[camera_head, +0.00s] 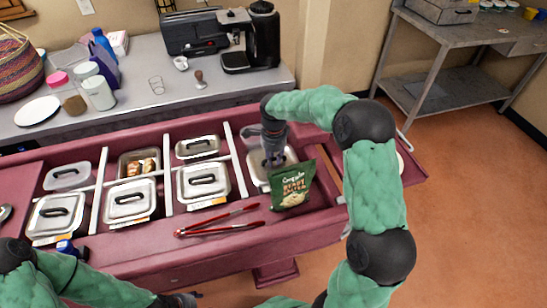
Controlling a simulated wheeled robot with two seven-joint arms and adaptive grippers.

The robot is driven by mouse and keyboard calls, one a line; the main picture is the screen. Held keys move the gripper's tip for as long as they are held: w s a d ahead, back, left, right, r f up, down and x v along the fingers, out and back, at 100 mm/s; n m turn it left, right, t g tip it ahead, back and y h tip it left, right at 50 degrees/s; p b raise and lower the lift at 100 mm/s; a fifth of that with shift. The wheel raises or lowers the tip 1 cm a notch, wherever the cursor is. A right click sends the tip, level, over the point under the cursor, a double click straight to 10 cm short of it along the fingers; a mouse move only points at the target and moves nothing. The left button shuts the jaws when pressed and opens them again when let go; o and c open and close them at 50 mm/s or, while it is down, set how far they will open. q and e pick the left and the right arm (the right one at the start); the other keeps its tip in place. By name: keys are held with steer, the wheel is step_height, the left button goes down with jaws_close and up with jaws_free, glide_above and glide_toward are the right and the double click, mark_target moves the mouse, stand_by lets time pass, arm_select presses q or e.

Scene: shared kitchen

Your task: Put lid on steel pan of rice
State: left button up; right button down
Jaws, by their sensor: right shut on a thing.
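My right gripper (273,160) comes down over the rightmost pan compartment of the maroon counter. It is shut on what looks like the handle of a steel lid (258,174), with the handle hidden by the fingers. The lid lies over or just above a steel pan there; I cannot tell whether it is fully seated. No rice shows. A green food bag (293,187) stands in front and hides the pan's right front part. My left arm crosses the bottom left, and its gripper (184,300) is at the bottom edge, too cut off to read.
Several lidded steel pans (130,200) fill the compartments to the left. One open pan (139,163) holds brown food. Red tongs (216,222) lie on the front ledge. A coffee machine (236,43) and jars stand on the grey counter (140,120) behind.

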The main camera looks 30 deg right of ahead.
mark_target(273, 160)
steer(key=c, duration=1.1)
jaws_free()
steer(key=shift+c, duration=0.2)
steer(key=shift+r, duration=0.15)
steer(key=shift+r+p, duration=0.3)
step_height(273, 160, up, 12)
steer(key=p, duration=0.3)
steer(key=shift+r+p, duration=0.2)
steer(key=shift+p, duration=0.1)
steer(key=shift+r, duration=0.1)
